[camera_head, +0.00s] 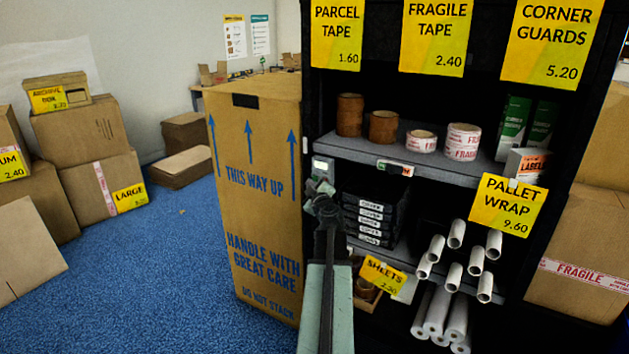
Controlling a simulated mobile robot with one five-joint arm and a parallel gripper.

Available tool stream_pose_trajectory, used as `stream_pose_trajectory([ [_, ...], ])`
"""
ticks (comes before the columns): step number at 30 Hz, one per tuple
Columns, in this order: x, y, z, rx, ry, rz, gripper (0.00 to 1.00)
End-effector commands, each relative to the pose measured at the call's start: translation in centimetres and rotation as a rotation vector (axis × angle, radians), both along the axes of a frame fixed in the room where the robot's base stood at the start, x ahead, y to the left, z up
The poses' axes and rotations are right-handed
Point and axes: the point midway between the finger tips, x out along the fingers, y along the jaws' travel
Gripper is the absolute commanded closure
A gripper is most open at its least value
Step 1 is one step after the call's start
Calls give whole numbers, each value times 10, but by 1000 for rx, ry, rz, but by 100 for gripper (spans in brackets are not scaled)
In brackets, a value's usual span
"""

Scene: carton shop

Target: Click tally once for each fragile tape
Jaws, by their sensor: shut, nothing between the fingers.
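Two white rolls of fragile tape with red print stand on the upper shelf under the FRAGILE TAPE 2.40 sign (436,38). The left roll (421,142) is low; the right one (463,142) is taller, and I cannot tell whether it is a stack.
Brown parcel tape rolls (383,127) stand left of the fragile tape. A tall carton (255,190) stands close left of the shelf unit. Pallet wrap rolls (456,233) stick out at lower right. Blue carpet (165,270) is clear at left, before stacked boxes (88,138).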

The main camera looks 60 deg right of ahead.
Motion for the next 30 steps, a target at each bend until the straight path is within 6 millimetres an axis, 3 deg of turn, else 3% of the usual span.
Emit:
stream_pose_trajectory([
  [30,0,-9,0,0,0,0,100],
])
